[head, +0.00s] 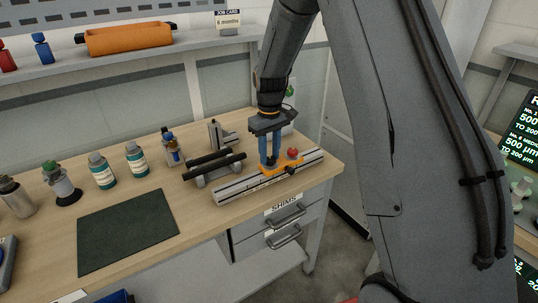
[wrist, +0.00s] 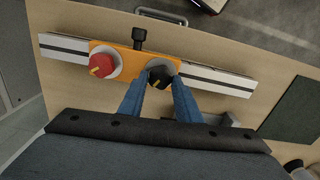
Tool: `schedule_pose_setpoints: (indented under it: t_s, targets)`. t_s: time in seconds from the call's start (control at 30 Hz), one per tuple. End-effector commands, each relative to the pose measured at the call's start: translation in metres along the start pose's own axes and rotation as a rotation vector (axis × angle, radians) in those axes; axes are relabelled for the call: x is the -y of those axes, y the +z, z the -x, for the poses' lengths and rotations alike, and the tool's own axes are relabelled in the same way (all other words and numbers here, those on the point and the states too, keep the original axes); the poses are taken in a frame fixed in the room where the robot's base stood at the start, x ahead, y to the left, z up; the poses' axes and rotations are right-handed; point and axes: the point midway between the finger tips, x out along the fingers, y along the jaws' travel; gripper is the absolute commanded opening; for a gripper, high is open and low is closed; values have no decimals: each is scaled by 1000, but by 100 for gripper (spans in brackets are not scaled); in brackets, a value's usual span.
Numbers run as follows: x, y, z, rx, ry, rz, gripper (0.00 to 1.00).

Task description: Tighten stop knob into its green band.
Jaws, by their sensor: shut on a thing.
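An orange carriage (wrist: 124,58) sits on a pale slotted rail (wrist: 215,83). It bears a black knob (wrist: 158,76) with a yellow mark and, to its left in the wrist view, a red knob (wrist: 101,65) that also has a yellow mark. My gripper (wrist: 159,84) is shut on the black knob, one blue finger at each side. In the head view my gripper (head: 269,164) points straight down onto the carriage (head: 284,166), with the red knob (head: 292,152) just right of it. I cannot make out a green band in either view; the fingers hide part of the black knob's surroundings.
A black lever (wrist: 139,36) sticks out from the carriage edge. A black bar on grey supports (head: 215,168) stands left of the rail. Several bottles (head: 102,171) line the bench. A dark green mat (head: 127,229) lies at front left. A drawer unit (head: 280,228) is below.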

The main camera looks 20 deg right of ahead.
Motion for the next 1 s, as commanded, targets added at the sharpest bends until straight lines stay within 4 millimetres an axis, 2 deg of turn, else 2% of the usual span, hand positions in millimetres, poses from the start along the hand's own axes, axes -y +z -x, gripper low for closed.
schedule_pose_setpoints:
  t_s: [0.23, 0.6, 0.63, 0.73, 1.0]
  targets:
    - [-1, 0, 0, -2, 0, -192, 8]
    - [-1, 0, 0, -2, 0, -221, 8]
    - [-1, 0, 0, -2, 0, -221, 32]
    - [-1, 0, 0, -1, 0, -220, 49]
    - [-1, 0, 0, -1, 0, -219, 49]
